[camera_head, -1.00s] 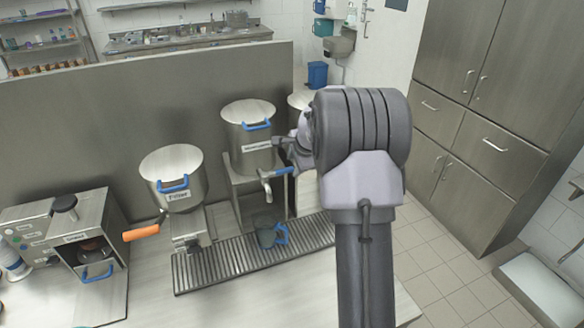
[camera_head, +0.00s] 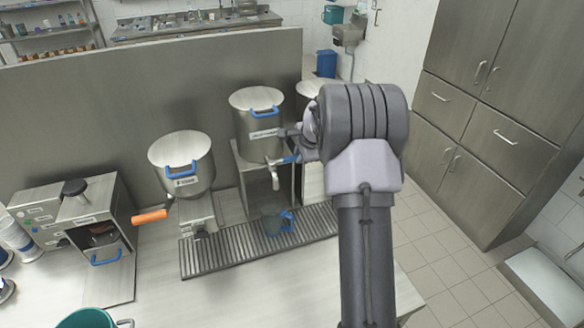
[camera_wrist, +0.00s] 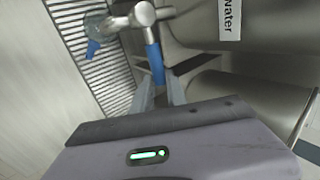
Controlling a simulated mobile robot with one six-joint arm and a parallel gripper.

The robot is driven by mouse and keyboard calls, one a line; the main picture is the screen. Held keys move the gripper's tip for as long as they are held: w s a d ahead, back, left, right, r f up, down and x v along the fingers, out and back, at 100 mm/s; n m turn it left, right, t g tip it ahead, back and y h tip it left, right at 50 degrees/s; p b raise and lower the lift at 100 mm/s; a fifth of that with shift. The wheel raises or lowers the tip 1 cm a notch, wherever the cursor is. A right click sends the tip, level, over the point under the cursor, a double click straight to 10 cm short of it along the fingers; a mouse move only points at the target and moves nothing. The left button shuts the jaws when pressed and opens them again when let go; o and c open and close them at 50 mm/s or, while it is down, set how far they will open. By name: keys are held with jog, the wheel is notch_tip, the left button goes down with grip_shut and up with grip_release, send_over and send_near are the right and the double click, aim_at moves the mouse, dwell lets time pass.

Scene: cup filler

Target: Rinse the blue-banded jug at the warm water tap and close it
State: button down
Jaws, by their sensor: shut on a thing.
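The jug (camera_head: 271,219), clear grey with a blue handle, stands upright on the slatted drip grate (camera_head: 225,250) below the spout of the water tap (camera_head: 274,175). In the wrist view the jug (camera_wrist: 96,27) shows at the upper left. The tap's blue lever (camera_wrist: 154,62) points towards my gripper (camera_wrist: 160,92). My gripper is shut on the lever's end. In the head view my arm mostly hides the gripper. I cannot tell whether water runs or how full the jug is.
The water urn (camera_head: 257,120) stands behind the tap. A second urn (camera_head: 182,165) with an orange-handled lever (camera_head: 150,216) stands to the left, beside a steel machine (camera_head: 85,230). A teal container (camera_head: 86,319) is at the bottom left. The counter front is clear.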

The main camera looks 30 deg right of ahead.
jog(key=p, duration=0.2)
jog(key=s+m+p, duration=0.1)
jog(key=shift+a+r+h+p, duration=0.15)
jog(key=shift+a+h+p, duration=0.15)
jog(key=shift+h+p, duration=0.1)
jog(key=m+p, duration=0.1)
jog(key=p, duration=0.2)
jog(key=shift+s+a, duration=0.2)
jog(key=p, duration=0.4)
jog(key=m+p, duration=0.1)
jog(key=p, duration=0.4)
jog(key=shift+a+r+g+h, duration=0.15)
jog(key=shift+g+h, duration=0.15)
jog(key=p, duration=0.3)
jog(key=shift+s, duration=0.2)
jog(key=shift+s+a+f+p, duration=0.1)
jog(key=shift+f+p, duration=0.2)
jog(key=shift+p, duration=0.05)
jog(key=shift+r+m+p, duration=0.25)
jog(key=shift+m+p, duration=0.05)
jog(key=shift+p, duration=0.45)
jog(key=p, duration=0.5)
jog(key=shift+s+a+m+g+h, duration=0.25)
jog(key=shift+s+m+g+h, duration=0.05)
jog(key=shift+m+h, duration=0.1)
jog(key=shift+s+f, duration=0.1)
jog(key=shift+f, duration=0.15)
dwell(2.9)
